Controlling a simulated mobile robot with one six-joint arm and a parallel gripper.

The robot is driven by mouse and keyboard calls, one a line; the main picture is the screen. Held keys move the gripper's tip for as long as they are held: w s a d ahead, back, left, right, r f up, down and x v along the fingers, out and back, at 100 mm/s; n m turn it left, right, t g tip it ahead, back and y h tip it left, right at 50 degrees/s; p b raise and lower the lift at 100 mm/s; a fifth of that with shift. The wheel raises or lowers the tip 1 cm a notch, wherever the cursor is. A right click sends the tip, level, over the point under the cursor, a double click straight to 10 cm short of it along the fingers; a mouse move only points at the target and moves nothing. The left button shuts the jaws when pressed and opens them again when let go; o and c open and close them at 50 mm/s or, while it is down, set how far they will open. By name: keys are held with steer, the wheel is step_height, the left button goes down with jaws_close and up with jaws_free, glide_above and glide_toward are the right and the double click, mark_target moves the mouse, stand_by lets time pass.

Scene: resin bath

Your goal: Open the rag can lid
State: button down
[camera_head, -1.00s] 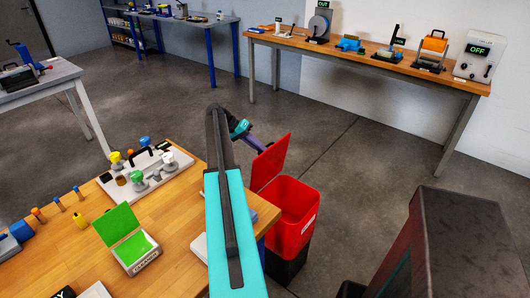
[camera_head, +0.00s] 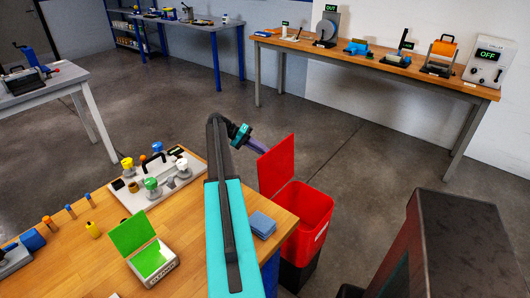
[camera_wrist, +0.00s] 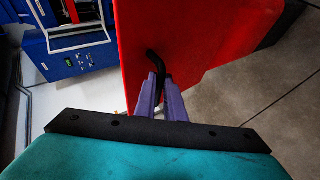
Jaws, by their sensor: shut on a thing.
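The red rag can (camera_head: 312,212) stands on a black base beside the right end of the wooden table. Its red lid (camera_head: 278,166) is raised steeply on the left side, and I see into the can's opening. In the wrist view the purple fingers of my gripper (camera_wrist: 160,84) are closed around the black handle (camera_wrist: 156,62) on the outer face of the lid (camera_wrist: 205,35).
The wooden table (camera_head: 85,255) holds an open green-lidded box (camera_head: 152,264), a tray with colored knobs (camera_head: 128,198) and folded blue cloths (camera_head: 262,224). A dark cabinet-like block (camera_head: 455,240) is at the lower right. The floor beyond the can is clear.

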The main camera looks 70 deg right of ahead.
steer(key=c, duration=1.8)
jaws_free()
steer(key=shift+a+f, duration=0.1)
steer(key=shift+f, duration=0.65)
steer(key=shift+c, duration=0.2)
steer(key=shift+r, duration=0.3)
steer(key=d+p+v, duration=0.1)
steer(key=v, duration=0.6)
steer(key=shift+w+a, duration=0.3)
steer(key=shift+a, duration=0.2)
